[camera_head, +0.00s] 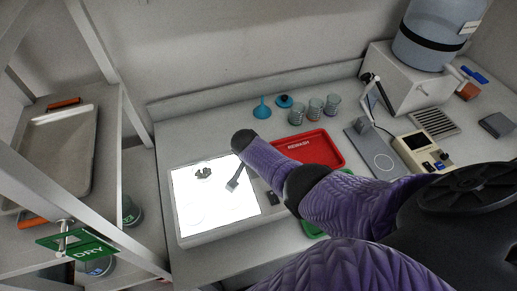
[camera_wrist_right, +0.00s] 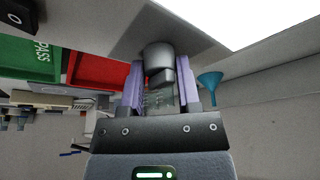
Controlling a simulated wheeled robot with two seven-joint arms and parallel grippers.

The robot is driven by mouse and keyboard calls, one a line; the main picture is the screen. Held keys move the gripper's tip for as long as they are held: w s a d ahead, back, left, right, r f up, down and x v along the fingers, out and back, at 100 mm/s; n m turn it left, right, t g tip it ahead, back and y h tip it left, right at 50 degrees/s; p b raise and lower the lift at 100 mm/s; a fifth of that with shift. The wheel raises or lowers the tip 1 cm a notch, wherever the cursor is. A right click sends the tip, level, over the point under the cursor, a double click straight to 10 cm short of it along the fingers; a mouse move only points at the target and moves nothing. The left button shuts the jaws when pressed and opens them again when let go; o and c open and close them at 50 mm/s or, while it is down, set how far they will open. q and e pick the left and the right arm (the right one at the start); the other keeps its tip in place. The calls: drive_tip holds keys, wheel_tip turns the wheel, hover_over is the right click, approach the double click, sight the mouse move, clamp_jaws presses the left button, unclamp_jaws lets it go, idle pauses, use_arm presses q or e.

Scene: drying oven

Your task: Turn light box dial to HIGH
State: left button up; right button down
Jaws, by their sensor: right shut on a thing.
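The light box (camera_head: 180,237) lies on the bench with its white panel lit, and its grey edge shows in the right wrist view (camera_wrist_right: 140,30). In that view the grey dial (camera_wrist_right: 158,55) stands out from this edge. My right gripper (camera_wrist_right: 161,68) has its two purple fingers on either side of the dial and is shut on it. No marking of the dial's setting can be read. In the head view my purple right arm crosses from the right and hides the dial and the gripper. My left gripper is not in view.
A brush (camera_head: 238,179) and dark bits (camera_head: 203,173) lie on the panel. A red tray (camera_head: 322,147) and a mostly hidden green tray (camera_head: 312,229) are right of the box. A blue funnel (camera_head: 262,110) and glass beakers (camera_head: 315,108) stand behind. A rack with a tray (camera_head: 85,150) is left.

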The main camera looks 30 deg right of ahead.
drive_tip(key=shift+c, duration=1.6)
unclamp_jaws()
drive_tip(key=shift+r, duration=0.1)
drive_tip(key=p+v, duration=0.7)
drive_tip(key=v, duration=0.2)
drive_tip(key=shift+r, duration=0.35)
drive_tip(key=shift+s+a, duration=0.1)
drive_tip(key=shift+a, duration=0.05)
